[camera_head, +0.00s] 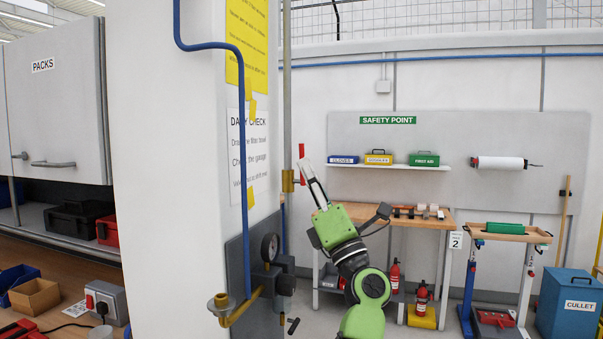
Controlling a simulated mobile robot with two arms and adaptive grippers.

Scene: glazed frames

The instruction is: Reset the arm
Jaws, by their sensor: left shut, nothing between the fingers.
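My left arm, green and black, rises from the bottom centre of the head view. My left gripper (304,164) points up and slightly left, its fingers shut with nothing between them. It appears close to a red lever (301,152) and a brass valve (288,181) on a vertical pipe; I cannot tell whether they touch. My right gripper is not in view.
A white pillar (170,150) with a blue pipe (241,120) and a gauge (270,247) stands left of the arm. A cabinet marked PACKS (55,100) is at the left. Behind are a wooden workbench (440,222), fire extinguishers (421,298) and a blue cullet bin (568,308).

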